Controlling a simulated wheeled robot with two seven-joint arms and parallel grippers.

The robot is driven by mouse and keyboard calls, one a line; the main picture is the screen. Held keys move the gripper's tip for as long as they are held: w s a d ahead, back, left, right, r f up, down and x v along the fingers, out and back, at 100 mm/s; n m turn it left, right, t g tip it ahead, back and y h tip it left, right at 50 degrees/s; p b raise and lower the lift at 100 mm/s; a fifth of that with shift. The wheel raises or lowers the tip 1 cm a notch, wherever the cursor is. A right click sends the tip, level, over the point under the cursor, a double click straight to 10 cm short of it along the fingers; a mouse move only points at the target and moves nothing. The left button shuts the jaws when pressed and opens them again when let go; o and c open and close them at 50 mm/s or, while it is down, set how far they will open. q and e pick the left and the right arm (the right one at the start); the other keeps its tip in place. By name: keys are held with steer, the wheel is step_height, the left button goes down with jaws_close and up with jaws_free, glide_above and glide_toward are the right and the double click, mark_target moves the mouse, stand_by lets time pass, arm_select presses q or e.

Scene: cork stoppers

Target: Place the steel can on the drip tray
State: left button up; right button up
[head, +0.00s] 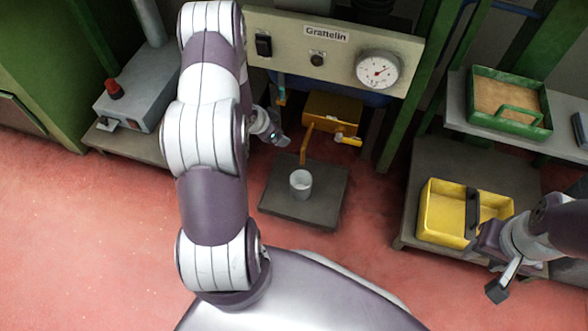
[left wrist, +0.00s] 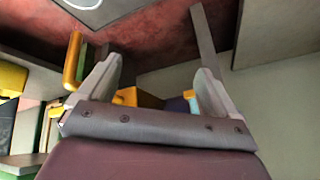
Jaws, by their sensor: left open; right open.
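The steel can (head: 301,184), a pale grey cylinder, stands upright on the dark square drip tray (head: 275,207), below the machine's spout. My left gripper (head: 277,136) is above and behind the can, apart from it, and partly hidden by my own arm. Its two spread fingers show empty in the left wrist view (left wrist: 158,65), where a pale round rim, likely the can's (left wrist: 85,3), shows at the top edge. My right gripper (head: 505,279) is open at the lower right, in front of the yellow crate, far from the can.
The machine panel (head: 345,50) with a gauge stands behind the tray. An orange lever (head: 306,145) and a yellow tap (head: 348,141) hang close to my left gripper. A yellow crate (head: 432,205) and a green tray (head: 480,118) stand at the right. A grey box (head: 140,100) is at left.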

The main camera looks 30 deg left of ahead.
arm_select(q)
steer(key=s+d+r+n+g+y, duration=0.1)
steer(key=s+d+r+n+g, duration=0.1)
steer(key=d+r, duration=0.65)
steer(key=s+d+r+n+g, duration=0.1)
steer(key=s+d+r, duration=0.3)
steer(key=s, duration=0.3)
steer(key=s+d+r+n+g, duration=0.1)
steer(key=s+d+r+g, duration=0.1)
steer(key=s+d+r, duration=0.3)
steer(key=shift+s+d+r+h, duration=0.3)
steer(key=shift+s+d, duration=0.35)
steer(key=shift+s, duration=0.35)
steer(key=shift+f, duration=0.1)
